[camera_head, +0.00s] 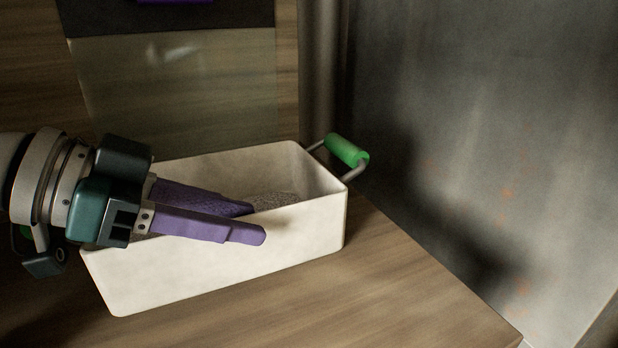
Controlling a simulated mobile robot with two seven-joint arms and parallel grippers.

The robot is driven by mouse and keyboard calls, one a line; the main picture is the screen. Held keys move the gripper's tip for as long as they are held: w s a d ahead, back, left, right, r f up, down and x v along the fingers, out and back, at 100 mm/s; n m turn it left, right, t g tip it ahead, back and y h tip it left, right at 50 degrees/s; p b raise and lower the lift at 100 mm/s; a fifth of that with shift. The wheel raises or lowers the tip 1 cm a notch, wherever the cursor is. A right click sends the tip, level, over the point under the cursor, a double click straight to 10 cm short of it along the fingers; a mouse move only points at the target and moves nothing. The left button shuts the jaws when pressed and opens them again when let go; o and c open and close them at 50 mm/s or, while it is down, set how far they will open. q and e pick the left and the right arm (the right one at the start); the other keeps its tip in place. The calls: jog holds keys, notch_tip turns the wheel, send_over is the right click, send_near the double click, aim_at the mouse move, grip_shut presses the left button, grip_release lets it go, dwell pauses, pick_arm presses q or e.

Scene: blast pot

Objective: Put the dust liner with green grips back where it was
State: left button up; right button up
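The dust liner (225,265) is an open, cream-white rectangular box on a wooden surface. Its right green grip (347,151) stands out at the far right corner. A small bit of green (24,232) shows behind my arm at the left edge; the liner's left end is mostly hidden by my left gripper. My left gripper (256,221) has purple fingers on either side of the near wall, one inside the liner and one outside. They lie close together and appear shut on that wall. My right gripper is not in view.
Grey, grainy material (272,200) shows inside the liner. A wooden cabinet with a translucent panel (180,95) rises behind it. A dark, stained metal wall (490,150) stands to the right. The wooden surface (400,290) is bare at front right, up to its edge.

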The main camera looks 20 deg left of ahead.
pick_arm(q)
jog(key=p+v, duration=0.1)
jog(key=v, duration=1.1)
